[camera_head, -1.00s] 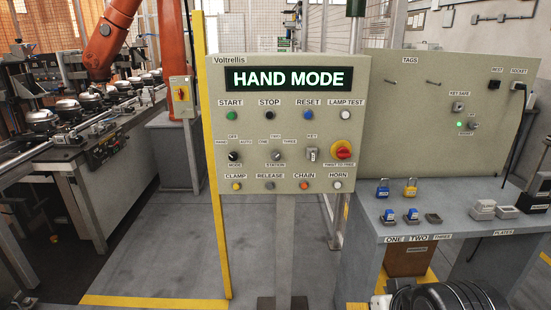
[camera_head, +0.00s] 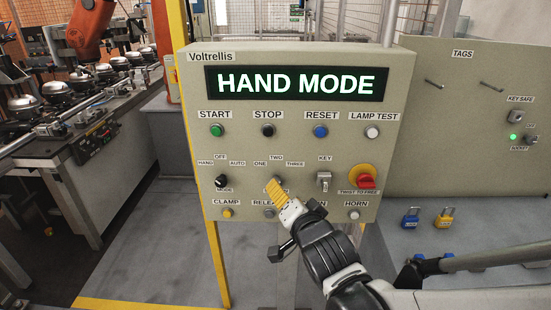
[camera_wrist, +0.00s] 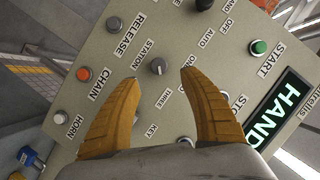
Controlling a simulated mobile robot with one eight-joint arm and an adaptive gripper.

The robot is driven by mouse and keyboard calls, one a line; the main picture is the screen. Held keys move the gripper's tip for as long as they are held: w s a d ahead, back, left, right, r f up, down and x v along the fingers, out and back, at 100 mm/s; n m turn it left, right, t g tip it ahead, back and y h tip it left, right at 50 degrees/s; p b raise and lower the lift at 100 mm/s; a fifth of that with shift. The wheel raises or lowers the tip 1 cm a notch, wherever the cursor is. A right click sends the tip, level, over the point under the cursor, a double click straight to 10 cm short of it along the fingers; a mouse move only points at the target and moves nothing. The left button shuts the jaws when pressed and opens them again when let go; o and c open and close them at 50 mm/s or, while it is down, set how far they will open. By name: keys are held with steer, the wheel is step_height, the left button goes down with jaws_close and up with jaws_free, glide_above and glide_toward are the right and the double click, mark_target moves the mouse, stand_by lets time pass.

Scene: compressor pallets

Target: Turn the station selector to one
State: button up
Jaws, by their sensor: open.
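The station selector is a small grey knob (camera_wrist: 158,66) on the control panel, and in the wrist view it lies just beyond and between my fingertips. In the head view my fingers cover most of it, below the ONE, TWO and THREE labels. I cannot tell clearly which label its pointer faces. My gripper (camera_wrist: 160,77) has two yellow fingers, spread open with one on each side of the knob in the wrist view. It also shows at the panel in the head view (camera_head: 272,186). Whether the fingers touch the knob cannot be told.
The control panel (camera_head: 290,110) reads HAND MODE. The mode knob (camera_head: 221,181) is left of the selector; the key switch (camera_head: 323,180) and red emergency stop (camera_head: 366,182) are right. The release button (camera_wrist: 113,24) is close by. A bench with padlocks (camera_head: 444,218) stands right.

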steer(key=b+x, duration=0.2)
steer(key=x, duration=0.6)
steer(key=shift+w+a+f+b, duration=0.1)
steer(key=shift+w+b, duration=0.2)
steer(key=shift+b, duration=0.05)
steer(key=shift+c, duration=0.2)
jaws_close()
